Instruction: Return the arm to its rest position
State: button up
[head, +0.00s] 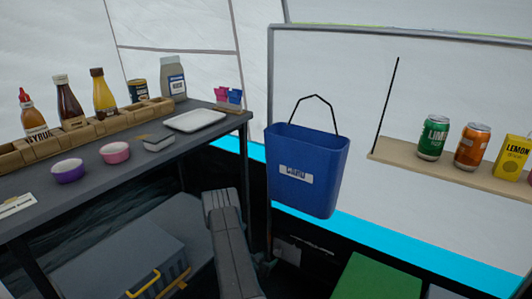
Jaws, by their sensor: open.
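Part of my arm (232,245) rises from the bottom middle of the head view, in front of the gap between the shelf table and the blue bin. Its grey links are visible, but I cannot make out any gripper fingers. My gripper is not in view, and nothing held shows.
A dark table (110,185) on the left carries bottles, a wooden rack (85,138), bowls and a white tray (194,121). A blue bin (306,170) hangs right of my arm. A shelf (445,176) holds cans and a yellow box. A grey case (120,262) and green box (378,278) sit low.

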aim_at(277, 254)
jog(key=b+x, duration=0.2)
jog(key=x, duration=0.4)
jog(key=shift+w+d+f, duration=0.2)
jog(key=shift+d+f, duration=0.05)
jog(key=shift+s+d+r, duration=0.1)
jog(key=shift+s+d, duration=0.05)
jog(key=shift+d, duration=0.15)
